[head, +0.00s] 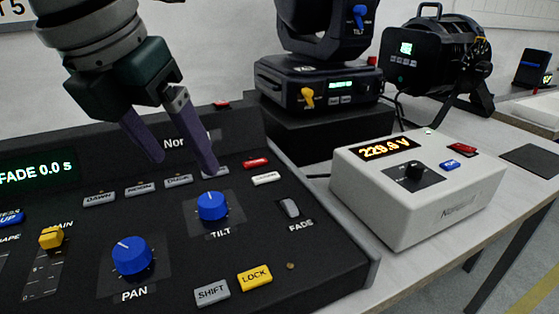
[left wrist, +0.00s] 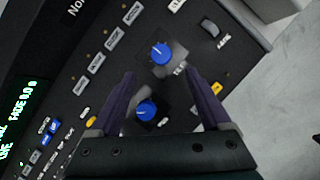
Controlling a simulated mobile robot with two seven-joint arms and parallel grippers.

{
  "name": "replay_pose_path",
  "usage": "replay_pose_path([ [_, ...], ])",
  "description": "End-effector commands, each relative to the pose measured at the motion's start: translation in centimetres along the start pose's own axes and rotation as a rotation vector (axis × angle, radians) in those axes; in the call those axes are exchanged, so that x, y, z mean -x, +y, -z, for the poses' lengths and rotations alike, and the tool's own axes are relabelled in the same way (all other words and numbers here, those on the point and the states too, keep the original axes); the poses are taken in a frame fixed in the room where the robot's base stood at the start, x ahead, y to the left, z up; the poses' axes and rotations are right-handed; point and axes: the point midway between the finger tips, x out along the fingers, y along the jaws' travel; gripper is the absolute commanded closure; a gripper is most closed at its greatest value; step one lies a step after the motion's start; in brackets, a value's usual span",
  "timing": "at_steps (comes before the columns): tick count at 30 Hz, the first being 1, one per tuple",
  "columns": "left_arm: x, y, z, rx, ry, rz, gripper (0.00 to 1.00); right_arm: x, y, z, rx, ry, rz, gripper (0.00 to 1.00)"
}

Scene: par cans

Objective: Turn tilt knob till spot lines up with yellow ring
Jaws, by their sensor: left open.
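The blue tilt knob (head: 212,206) sits on the black console, above its TILT label. It also shows in the left wrist view (left wrist: 160,53), just beyond the fingertips. My left gripper (head: 180,166) is open and empty, hanging above and behind the tilt knob in the head view. In the left wrist view its two purple fingers (left wrist: 161,74) are spread apart, with the knob between and ahead of them. The spot and the yellow ring are not visible in either view. My right gripper is not in view.
The blue pan knob (head: 132,256) is left of the tilt knob. A FADE switch (head: 290,208) and a yellow LOCK button (head: 255,277) are close by. A white voltage box (head: 400,215) stands right of the console (head: 335,262). A moving-head lamp (head: 318,80) stands behind.

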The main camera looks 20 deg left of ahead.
Motion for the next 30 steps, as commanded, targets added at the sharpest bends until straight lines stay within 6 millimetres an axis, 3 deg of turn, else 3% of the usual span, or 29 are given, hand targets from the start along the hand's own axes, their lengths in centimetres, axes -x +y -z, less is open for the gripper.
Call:
replay_pose_path([
  [15, -8.3, 0.0, 0.1, 0.000, 0.004, -0.002, 0.19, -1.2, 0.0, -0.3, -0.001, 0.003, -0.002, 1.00],
  [21, -9.6, 0.0, 0.1, -0.003, 0.002, -0.003, 0.19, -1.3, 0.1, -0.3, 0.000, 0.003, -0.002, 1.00],
  [28, -9.6, 0.0, 0.1, -0.003, 0.002, -0.002, 0.19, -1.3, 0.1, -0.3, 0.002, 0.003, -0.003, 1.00],
  [30, -9.6, 0.0, 0.1, -0.003, 0.002, -0.001, 0.26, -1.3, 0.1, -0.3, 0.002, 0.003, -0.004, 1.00],
])
